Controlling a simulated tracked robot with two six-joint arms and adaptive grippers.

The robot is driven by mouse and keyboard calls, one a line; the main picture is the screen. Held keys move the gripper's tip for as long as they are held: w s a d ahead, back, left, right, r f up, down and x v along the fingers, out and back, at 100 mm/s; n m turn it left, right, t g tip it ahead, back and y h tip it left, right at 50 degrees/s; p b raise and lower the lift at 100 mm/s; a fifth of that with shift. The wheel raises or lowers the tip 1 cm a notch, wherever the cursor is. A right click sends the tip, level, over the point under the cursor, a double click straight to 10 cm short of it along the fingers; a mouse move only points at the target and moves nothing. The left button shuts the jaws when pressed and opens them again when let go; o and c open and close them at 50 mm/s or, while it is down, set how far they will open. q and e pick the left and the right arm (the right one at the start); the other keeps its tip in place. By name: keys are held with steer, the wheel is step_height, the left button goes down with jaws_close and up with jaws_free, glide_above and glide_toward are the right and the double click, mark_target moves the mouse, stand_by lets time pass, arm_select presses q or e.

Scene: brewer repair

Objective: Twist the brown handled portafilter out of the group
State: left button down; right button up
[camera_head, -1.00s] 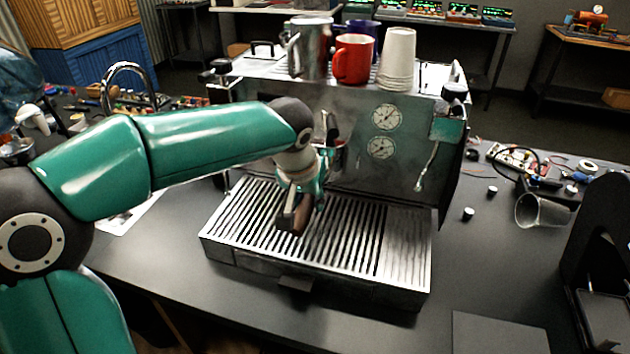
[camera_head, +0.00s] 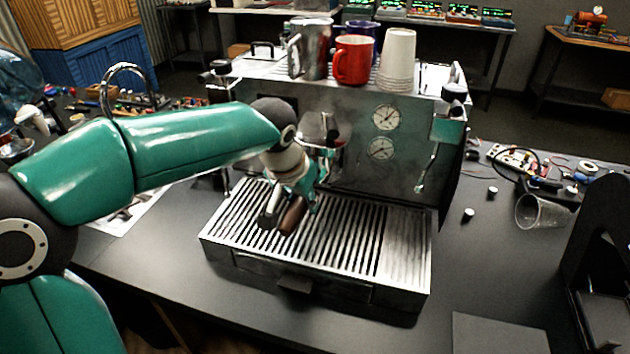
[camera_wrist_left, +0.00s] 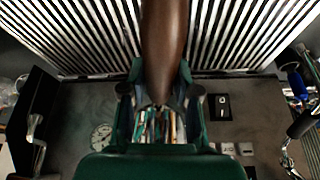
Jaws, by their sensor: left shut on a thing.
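The brown handle of the portafilter (camera_head: 293,215) points down toward the viewer over the drip tray (camera_head: 345,245). My left gripper (camera_head: 297,190) is shut around this handle in front of the group (camera_head: 320,130). In the left wrist view, the brown handle (camera_wrist_left: 165,45) runs between the two fingers of my left gripper (camera_wrist_left: 160,98). The portafilter's metal head is mostly hidden behind the gripper, so I cannot tell how it sits in the group. My right gripper is not in view.
The espresso machine carries a metal pitcher (camera_head: 311,48), a red mug (camera_head: 353,60) and stacked paper cups (camera_head: 397,58) on top. A steam wand (camera_head: 427,168) hangs at its right. A clear cup (camera_head: 540,210) lies on the bench at right. The bench front is largely clear.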

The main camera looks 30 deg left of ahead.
arm_select(q)
steer(key=shift+w+a+m+h+p, duration=0.2)
steer(key=shift+a+m+h+p, duration=0.3)
steer(key=shift+a+m, duration=0.55)
steer(key=shift+w+a+m+h+p, duration=0.2)
steer(key=shift+a+m+h+p, duration=0.15)
steer(key=shift+a+m+p, duration=0.6)
steer(key=shift+w+a+m+h+p, duration=0.25)
steer(key=shift+a+m+h, duration=0.35)
steer(key=shift+m, duration=0.8)
steer(key=shift+r+g, duration=0.1)
steer(key=shift+g, duration=0.2)
steer(key=shift+y+p, duration=0.25)
steer(key=shift+p, duration=0.2)
steer(key=shift+f+b, duration=1.25)
steer(key=shift+b, duration=0.1)
stand_by(2.5)
